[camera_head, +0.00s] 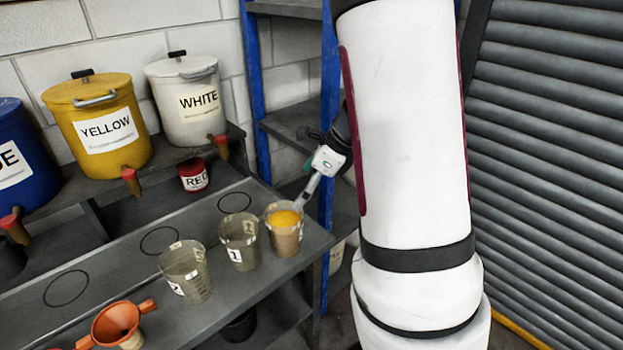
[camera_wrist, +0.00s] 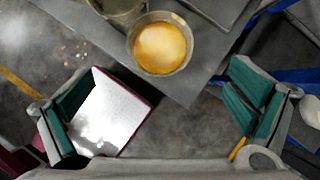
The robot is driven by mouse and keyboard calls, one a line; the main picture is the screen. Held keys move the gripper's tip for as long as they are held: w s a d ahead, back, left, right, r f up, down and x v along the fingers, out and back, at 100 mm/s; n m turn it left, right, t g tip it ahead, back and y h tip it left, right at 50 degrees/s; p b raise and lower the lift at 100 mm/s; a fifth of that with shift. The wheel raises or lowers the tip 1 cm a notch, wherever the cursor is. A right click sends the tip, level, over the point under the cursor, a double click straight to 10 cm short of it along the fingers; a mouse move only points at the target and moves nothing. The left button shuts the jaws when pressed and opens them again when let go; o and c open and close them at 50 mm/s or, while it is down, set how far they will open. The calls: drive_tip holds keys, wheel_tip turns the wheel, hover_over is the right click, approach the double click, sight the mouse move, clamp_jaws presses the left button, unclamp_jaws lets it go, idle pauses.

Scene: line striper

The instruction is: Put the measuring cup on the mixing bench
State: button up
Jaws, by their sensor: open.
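A clear measuring cup with orange-yellow contents (camera_head: 284,232) stands upright at the right end of the grey bench (camera_head: 225,292). It also shows at the top centre of the wrist view (camera_wrist: 160,45). Two clear cups stand left of it: one marked 1 (camera_head: 240,243) and another further left (camera_head: 186,272). My gripper (camera_head: 308,190) is open and empty, beside the filled cup's rim at the upper right. In the wrist view its two fingers (camera_wrist: 155,103) are wide apart, with the cup ahead between them. Whether a finger touches the cup is unclear.
Yellow (camera_head: 100,130) and white (camera_head: 188,105) paint drums stand behind on a rack, with a blue drum (camera_head: 20,160) at left. A small red pot (camera_head: 194,176) and an orange funnel (camera_head: 117,323) are nearby. Blue-post shelving (camera_head: 256,100) stands behind my arm. Drawn circles (camera_head: 160,241) on the bench are empty.

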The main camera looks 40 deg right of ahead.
drive_tip(key=s+a+r+n+g, duration=0.1)
drive_tip(key=s+a+r+n, duration=0.6)
drive_tip(key=a+r+n, duration=0.6)
drive_tip(key=s+a+r+n+t+h, duration=0.1)
drive_tip(key=s+a+r+n, duration=0.1)
drive_tip(key=s+n, duration=0.3)
drive_tip(key=s+a+r+n+h, duration=0.2)
drive_tip(key=s+n, duration=0.3)
drive_tip(key=n, duration=0.5)
drive_tip(key=shift+s+a+r+n+t+h, duration=0.2)
drive_tip(key=shift+a+r+n+t+h, duration=0.15)
drive_tip(key=shift+a, duration=0.3)
drive_tip(key=shift+f, duration=0.15)
drive_tip(key=shift+w+f, duration=0.15)
drive_tip(key=shift+w, duration=0.05)
